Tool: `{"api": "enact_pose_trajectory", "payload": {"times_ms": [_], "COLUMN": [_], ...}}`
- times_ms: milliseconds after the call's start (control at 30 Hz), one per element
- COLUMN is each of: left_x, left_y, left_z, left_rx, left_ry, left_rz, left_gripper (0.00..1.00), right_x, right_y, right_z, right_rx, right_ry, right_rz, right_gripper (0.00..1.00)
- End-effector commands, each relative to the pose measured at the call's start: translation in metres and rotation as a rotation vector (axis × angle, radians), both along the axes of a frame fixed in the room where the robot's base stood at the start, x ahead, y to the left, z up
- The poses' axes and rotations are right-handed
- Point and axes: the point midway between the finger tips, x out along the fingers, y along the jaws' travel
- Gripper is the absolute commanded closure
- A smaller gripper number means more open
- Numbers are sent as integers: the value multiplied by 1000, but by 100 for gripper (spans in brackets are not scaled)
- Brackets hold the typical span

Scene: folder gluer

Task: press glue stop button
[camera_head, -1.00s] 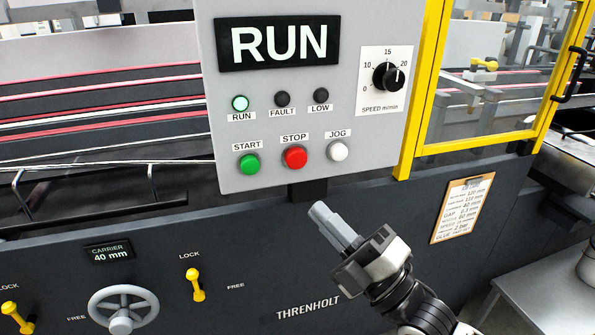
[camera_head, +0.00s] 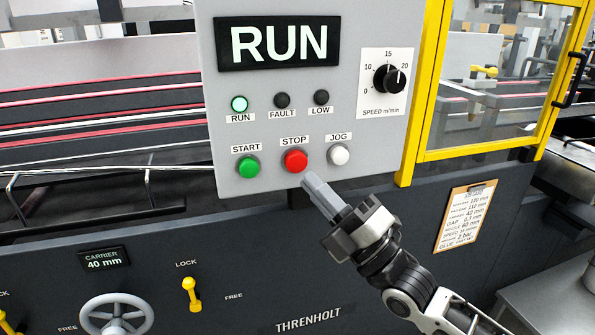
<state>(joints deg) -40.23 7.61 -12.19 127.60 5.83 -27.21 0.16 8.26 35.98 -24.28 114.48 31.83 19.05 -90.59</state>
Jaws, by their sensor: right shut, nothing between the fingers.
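The red STOP button (camera_head: 294,161) sits on the grey control panel (camera_head: 230,120), between the green START button (camera_head: 248,166) and the white JOG button (camera_head: 339,154). The display (camera_head: 278,43) above reads RUN, and the RUN lamp (camera_head: 239,104) glows green. My right gripper (camera_head: 312,184) is shut and empty. In the picture its fingertips are just below the STOP button and overlap the panel's lower edge. A small gap shows between the tips and the button. The depth between them is hard to tell. My left gripper is not in view.
A speed knob (camera_head: 388,78) is at the panel's upper right. A yellow-framed guard (camera_head: 432,90) stands to the right. Below left are a handwheel (camera_head: 116,314) and a yellow lock lever (camera_head: 191,294). A clipboard (camera_head: 465,215) hangs on the dark machine front.

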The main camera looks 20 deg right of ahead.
Motion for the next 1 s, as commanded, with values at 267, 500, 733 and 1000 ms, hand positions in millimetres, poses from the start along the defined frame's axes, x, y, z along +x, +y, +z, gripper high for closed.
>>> {"api": "enact_pose_trajectory", "payload": {"times_ms": [267, 500, 733, 1000], "left_x": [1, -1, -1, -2], "left_y": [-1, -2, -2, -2], "left_z": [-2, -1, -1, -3], "left_rx": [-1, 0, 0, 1], "left_ry": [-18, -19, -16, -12], "left_rz": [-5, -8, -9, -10], "left_gripper": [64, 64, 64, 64], "right_x": [27, 32, 32, 32], "right_y": [1, 2, 1, 1], "right_z": [-1, 0, 0, 0], "right_rx": [0, 0, 1, 1], "right_ry": [0, 1, 0, 0], "right_rz": [0, 1, 1, 1], "right_gripper": [100, 100, 100, 100]}}
